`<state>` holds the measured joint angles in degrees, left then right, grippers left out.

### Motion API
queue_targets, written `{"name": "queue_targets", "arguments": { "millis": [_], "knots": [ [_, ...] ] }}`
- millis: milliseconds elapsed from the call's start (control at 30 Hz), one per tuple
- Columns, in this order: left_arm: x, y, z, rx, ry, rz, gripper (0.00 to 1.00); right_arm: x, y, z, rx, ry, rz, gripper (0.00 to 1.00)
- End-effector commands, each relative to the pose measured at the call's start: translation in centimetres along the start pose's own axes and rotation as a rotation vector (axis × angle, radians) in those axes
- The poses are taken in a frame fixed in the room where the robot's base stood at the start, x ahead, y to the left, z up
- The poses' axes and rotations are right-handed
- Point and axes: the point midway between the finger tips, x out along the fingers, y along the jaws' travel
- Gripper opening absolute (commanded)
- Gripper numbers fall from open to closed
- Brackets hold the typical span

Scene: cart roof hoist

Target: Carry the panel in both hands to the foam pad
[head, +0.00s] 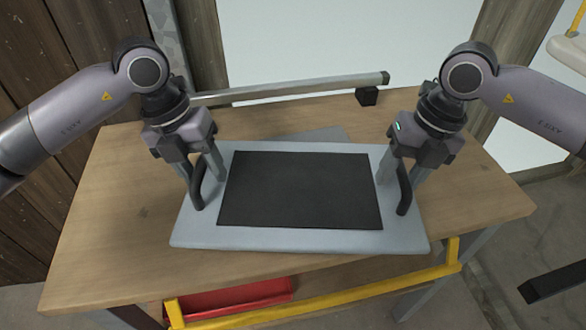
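The panel (300,239) is a pale grey-blue board with a black rectangle (300,190) on its face and a black bar handle at each side. It lies level over the wooden table. My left gripper (204,178) points down at the left handle (197,192), with its fingers apart on either side of it. My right gripper (401,178) is likewise spread around the right handle (404,195). Finger contact is hard to see. A flat grey sheet (322,134) shows behind the panel, mostly hidden under it; I cannot tell if it is the foam pad.
The wooden table (105,225) has free room left and right of the panel. A grey bar (290,88) with a black end block (367,96) runs along the back. A yellow rail (320,297) crosses the front, with a red object (235,298) below.

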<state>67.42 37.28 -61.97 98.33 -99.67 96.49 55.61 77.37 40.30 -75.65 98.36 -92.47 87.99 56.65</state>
Motion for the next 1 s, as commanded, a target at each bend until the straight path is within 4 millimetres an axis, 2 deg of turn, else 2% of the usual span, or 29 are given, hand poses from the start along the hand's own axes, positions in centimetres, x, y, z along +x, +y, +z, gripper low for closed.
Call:
{"name": "queue_targets", "arguments": {
  "millis": [367,467,800,1000],
  "knots": [
    [-0.6,0.0,0.1,0.0,-0.002,-0.001,0.49,-0.1,0.0,0.0,0.0,0.0,0.0,0.49],
    [-2.0,0.0,0.1,-0.001,-0.005,-0.001,0.49,-0.1,0.0,0.0,0.0,0.0,0.0,0.49],
    [-9.1,0.0,0.1,-0.001,-0.005,-0.001,0.49,-0.1,0.0,0.0,0.0,0.0,0.0,0.49],
    [-11.5,0.0,0.1,-0.001,-0.002,-0.001,0.49,-0.1,0.0,0.0,0.0,0.0,0.0,0.49]
  ]
}}
